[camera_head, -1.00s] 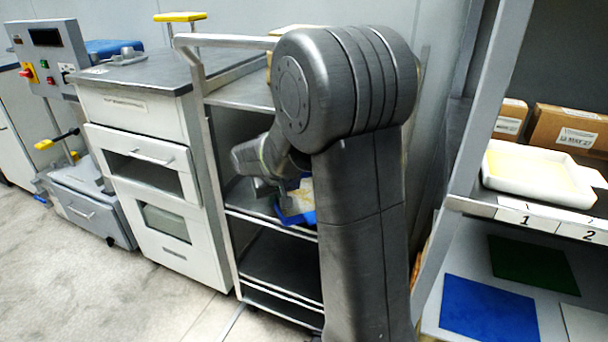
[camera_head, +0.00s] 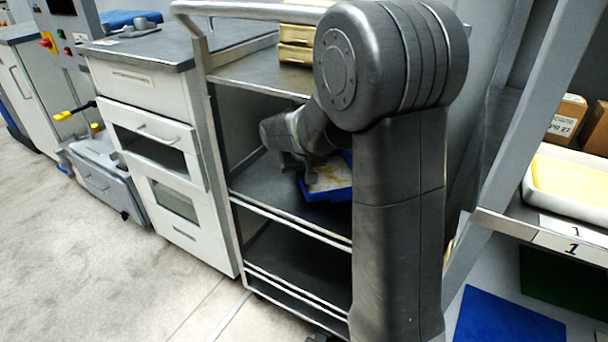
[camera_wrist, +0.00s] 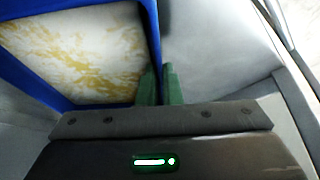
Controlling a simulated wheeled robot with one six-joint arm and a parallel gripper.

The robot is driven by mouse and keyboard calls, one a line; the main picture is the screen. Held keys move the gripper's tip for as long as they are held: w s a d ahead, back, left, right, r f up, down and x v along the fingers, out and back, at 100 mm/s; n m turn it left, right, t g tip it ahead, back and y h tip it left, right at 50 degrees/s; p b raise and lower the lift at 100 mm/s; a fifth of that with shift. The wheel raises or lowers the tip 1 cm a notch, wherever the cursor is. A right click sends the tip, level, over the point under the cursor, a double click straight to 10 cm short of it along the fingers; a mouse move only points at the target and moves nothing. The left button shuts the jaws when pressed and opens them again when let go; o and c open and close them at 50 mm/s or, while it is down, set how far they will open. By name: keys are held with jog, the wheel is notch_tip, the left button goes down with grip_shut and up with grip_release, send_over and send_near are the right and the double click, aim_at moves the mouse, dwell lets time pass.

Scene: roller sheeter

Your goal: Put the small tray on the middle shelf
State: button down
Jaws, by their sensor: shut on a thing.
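The small tray (camera_head: 328,178) is blue with a pale, yellow-stained inside. In the head view it is at the cart's middle shelf (camera_head: 262,188), partly hidden behind my arm. My gripper (camera_head: 298,172) is shut on the tray's near left edge. In the wrist view the blue rim (camera_wrist: 153,45) of the tray runs down to the green fingertips of my gripper (camera_wrist: 160,85), which close on it. The tray looks slightly tilted in the head view. I cannot tell whether its underside touches the shelf.
The cart's top shelf (camera_head: 255,75) holds yellowish blocks (camera_head: 297,42). A lower shelf (camera_head: 300,262) looks empty. A white cabinet (camera_head: 150,150) stands left of the cart. A rack on the right holds a white tray (camera_head: 570,190). The floor (camera_head: 80,260) at front left is clear.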

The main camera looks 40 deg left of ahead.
jog(key=shift+f+b, duration=0.35)
jog(key=shift+f, duration=0.2)
jog(key=c, duration=1.6)
grip_release()
notch_tip(320, 180, up, 3)
jog(key=shift+s+d+f+p, duration=0.1)
jog(key=shift+d+f+p, duration=0.1)
jog(key=shift+p, duration=0.7)
jog(key=s+d, duration=0.2)
jog(key=d, duration=0.1)
jog(key=s+d+p, duration=0.1)
jog(key=s+d, duration=0.4)
jog(key=d, duration=0.1)
jog(key=shift+s+d+f+p, duration=0.15)
jog(key=shift+s+p, duration=0.15)
jog(key=shift+s, duration=0.05)
